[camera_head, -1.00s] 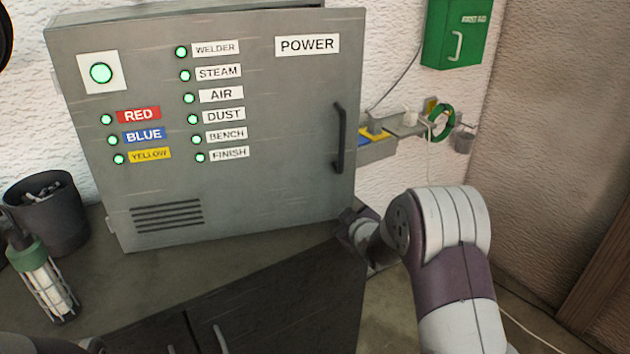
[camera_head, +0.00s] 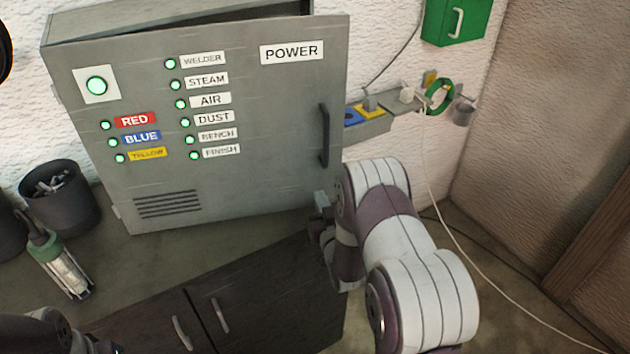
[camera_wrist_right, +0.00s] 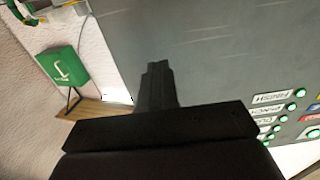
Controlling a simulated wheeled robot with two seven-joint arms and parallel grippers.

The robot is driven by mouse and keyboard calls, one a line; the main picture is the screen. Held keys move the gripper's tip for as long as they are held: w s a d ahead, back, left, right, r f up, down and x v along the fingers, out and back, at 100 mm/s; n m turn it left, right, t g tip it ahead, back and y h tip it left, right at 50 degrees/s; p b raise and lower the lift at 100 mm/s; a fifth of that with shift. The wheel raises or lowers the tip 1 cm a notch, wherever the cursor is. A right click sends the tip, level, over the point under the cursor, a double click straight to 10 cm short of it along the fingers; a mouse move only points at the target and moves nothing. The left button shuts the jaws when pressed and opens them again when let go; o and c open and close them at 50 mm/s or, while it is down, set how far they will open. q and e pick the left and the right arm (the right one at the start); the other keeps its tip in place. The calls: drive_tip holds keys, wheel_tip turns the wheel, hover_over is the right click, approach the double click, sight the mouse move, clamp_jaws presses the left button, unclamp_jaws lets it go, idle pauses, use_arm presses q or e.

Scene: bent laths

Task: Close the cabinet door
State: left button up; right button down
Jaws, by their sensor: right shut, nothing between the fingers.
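The grey cabinet door (camera_head: 235,125) carries green lamps, labels and a POWER sign. It stands ajar: a dark gap shows along its top, and its right edge stands out past the cabinet body (camera_head: 200,10). Its dark upright handle (camera_head: 324,136) is near the right edge. My right gripper (camera_head: 321,203) is at the door's lower right corner, shut and empty. In the right wrist view the closed fingers (camera_wrist_right: 158,75) point at the grey door (camera_wrist_right: 220,45); whether they touch it I cannot tell. Part of my left arm shows at the bottom left; its jaws are not clear.
The cabinet stands on a dark bench (camera_head: 110,260) with handled cupboard doors below. A green box (camera_head: 455,25) and a shelf (camera_head: 368,130) are on the wall at right. A white cable runs along the floor.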

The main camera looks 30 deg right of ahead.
sight(315, 180)
drive_tip(key=p+x, duration=0.1)
drive_tip(key=x, duration=0.4)
drive_tip(key=shift+w, duration=0.1)
drive_tip(key=w+b, duration=0.1)
drive_tip(key=w+y+b, duration=0.1)
drive_tip(key=w, duration=0.1)
drive_tip(key=w+d+n+y+b, duration=0.1)
drive_tip(key=shift+w+f, duration=0.2)
drive_tip(key=shift+w, duration=0.2)
drive_tip(key=shift+w+d+r, duration=0.1)
drive_tip(key=shift+w+r, duration=0.05)
drive_tip(key=shift+r, duration=0.1)
